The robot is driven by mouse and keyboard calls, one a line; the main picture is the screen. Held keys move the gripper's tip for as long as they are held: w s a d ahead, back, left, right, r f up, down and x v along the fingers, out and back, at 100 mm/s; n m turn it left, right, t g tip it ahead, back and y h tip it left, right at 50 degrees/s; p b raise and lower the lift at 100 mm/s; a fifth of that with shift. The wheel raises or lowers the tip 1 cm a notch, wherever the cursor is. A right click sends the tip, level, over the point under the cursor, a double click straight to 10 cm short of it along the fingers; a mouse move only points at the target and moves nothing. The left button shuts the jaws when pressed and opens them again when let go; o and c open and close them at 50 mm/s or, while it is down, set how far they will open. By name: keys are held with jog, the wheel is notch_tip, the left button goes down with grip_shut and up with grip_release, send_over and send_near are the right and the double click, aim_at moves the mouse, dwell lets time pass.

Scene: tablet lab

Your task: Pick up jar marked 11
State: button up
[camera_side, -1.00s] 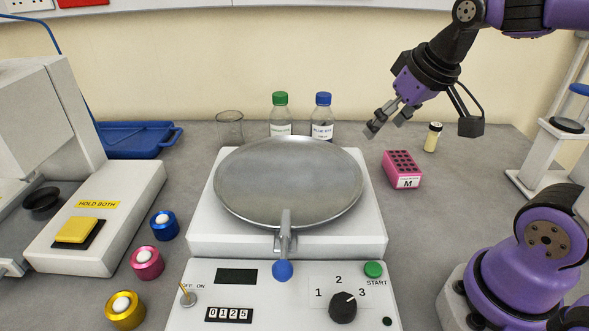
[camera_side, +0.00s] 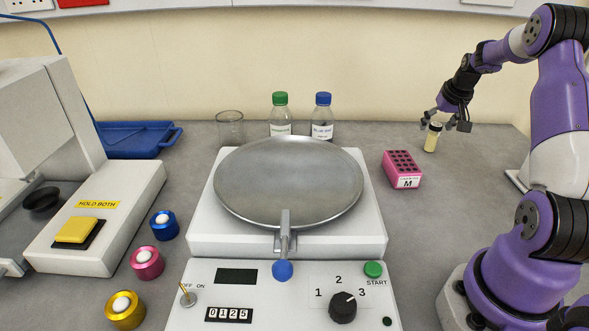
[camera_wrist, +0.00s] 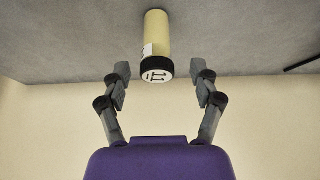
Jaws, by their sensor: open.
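The jar marked 11 (camera_side: 432,137) is a small pale yellow jar with a black lid, upright on the grey bench at the back right. In the wrist view the jar (camera_wrist: 156,40) shows its lid, with 11 on the white top, toward my gripper. My gripper (camera_wrist: 160,88) is open, with one finger on each side of the lid's line and nothing between them. In the side view my gripper (camera_side: 440,119) is at the jar's top, angled down from the upper right. Whether a finger touches the jar I cannot tell.
A pink rack marked M (camera_side: 402,170) stands in front and left of the jar. Bottles with blue (camera_side: 322,116) and green (camera_side: 280,114) caps and a glass beaker (camera_side: 230,128) stand behind the round metal plate (camera_side: 288,180). The bench right of the rack is clear.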

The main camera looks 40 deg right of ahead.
aim_at(432, 135)
jog(key=x, duration=0.5)
jog(key=shift+s+d+f, duration=0.1)
jog(key=shift+f, duration=0.1)
grip_shut()
